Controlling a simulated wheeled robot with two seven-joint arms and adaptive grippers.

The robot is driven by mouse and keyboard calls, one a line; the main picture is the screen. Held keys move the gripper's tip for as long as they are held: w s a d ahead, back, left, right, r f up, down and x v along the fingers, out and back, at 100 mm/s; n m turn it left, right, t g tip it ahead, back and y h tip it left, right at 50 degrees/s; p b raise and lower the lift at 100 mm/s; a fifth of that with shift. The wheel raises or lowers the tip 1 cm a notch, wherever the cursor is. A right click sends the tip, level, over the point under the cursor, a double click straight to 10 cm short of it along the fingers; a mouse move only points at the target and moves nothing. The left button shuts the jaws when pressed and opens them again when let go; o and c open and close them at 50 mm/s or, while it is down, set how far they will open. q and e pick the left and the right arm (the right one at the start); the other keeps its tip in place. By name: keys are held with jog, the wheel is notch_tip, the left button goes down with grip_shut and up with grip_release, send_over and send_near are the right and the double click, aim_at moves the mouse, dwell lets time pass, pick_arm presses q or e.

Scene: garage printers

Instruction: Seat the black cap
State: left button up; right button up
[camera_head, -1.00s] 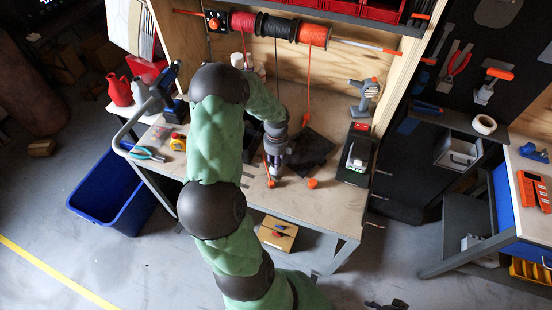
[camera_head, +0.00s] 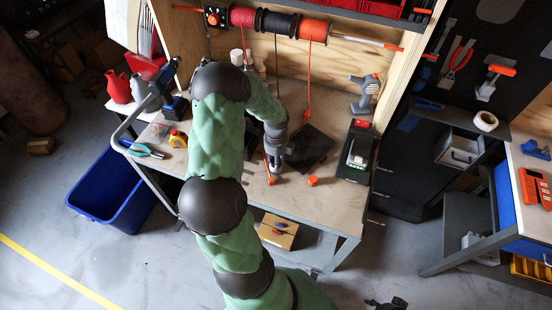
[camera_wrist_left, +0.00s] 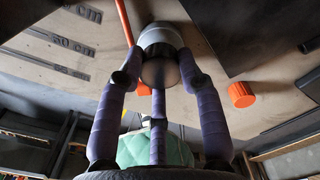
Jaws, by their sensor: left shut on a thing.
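My left gripper (camera_head: 273,168) is low over the bench. In the left wrist view (camera_wrist_left: 160,70) its fingers are closed around a small pale grey rounded piece (camera_wrist_left: 160,36). A dark brownish round face (camera_wrist_left: 160,74) on it points towards the camera. I cannot tell whether this dark part is the black cap, or whether the held piece touches the bench. I see no other clear black cap. A separate orange cap (camera_head: 313,181) stands on the bench to the right; it also shows in the left wrist view (camera_wrist_left: 241,95). A dark bit at the bottom edge (camera_head: 386,304) may be my right gripper.
A dark flat plate (camera_head: 310,148) lies behind the gripper. An orange strand (camera_head: 308,85) hangs from the spools above. A black device (camera_head: 357,155) stands at the bench's right end. The bench's front right (camera_head: 325,205) is clear. A blue bin (camera_head: 105,195) stands on the floor at left.

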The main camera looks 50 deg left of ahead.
pick_arm(q)
jog(key=o, duration=0.8)
jog(key=shift+o, duration=0.2)
notch_tip(320, 180, up, 12)
jog(key=shift+f, duration=0.1)
dwell(0.5)
